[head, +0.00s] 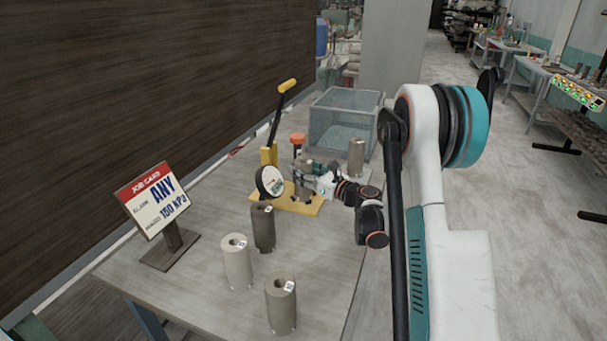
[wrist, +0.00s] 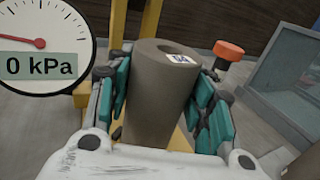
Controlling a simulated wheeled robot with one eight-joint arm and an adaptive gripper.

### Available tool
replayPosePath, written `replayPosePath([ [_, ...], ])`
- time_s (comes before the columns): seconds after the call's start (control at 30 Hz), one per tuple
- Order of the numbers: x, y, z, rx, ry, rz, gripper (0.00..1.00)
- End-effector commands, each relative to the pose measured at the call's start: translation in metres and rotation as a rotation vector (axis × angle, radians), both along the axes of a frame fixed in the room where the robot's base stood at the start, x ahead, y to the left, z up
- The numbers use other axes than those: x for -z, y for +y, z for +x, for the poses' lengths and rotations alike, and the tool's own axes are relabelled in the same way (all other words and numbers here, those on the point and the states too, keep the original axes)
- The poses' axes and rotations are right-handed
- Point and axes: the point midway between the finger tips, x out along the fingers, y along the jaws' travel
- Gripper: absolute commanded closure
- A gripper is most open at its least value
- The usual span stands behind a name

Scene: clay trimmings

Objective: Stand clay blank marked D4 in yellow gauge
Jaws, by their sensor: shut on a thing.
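The yellow gauge (head: 268,154) stands on the table, with a flat yellow base, an upright lever and a round dial (head: 270,181). In the wrist view the dial (wrist: 38,42) reads 0 kPa. My gripper (head: 312,171) is over the gauge's base. In the wrist view its teal-padded fingers are shut on a grey-brown hollow clay blank (wrist: 158,92), one on each side. The blank is roughly upright and has a small white label near its top; I cannot read the mark surely. Its foot is hidden, so I cannot tell whether it touches the base.
Three other clay blanks stand at the front: a dark one (head: 263,228), a pale one (head: 237,262) and a grey-brown one (head: 281,303). Another blank (head: 356,157) stands behind my gripper, near a clear bin (head: 342,122). A job card (head: 158,203) reads ANY, 150 kPa.

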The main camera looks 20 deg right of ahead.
Motion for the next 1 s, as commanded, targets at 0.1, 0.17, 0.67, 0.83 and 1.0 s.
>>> replayPosePath([
  [0.1,-0.002,0.0,0.0,0.0,-0.001,0.001,0.95],
  [0.17,-0.002,0.0,0.0,0.0,-0.001,0.001,0.95],
  [0.67,0.001,0.0,0.0,0.0,0.0,0.0,0.32],
  [0.83,-0.002,-0.003,-0.005,0.002,0.0,0.0,0.32],
  [1.0,-0.004,-0.014,-0.031,0.004,0.0,0.0,0.32],
])
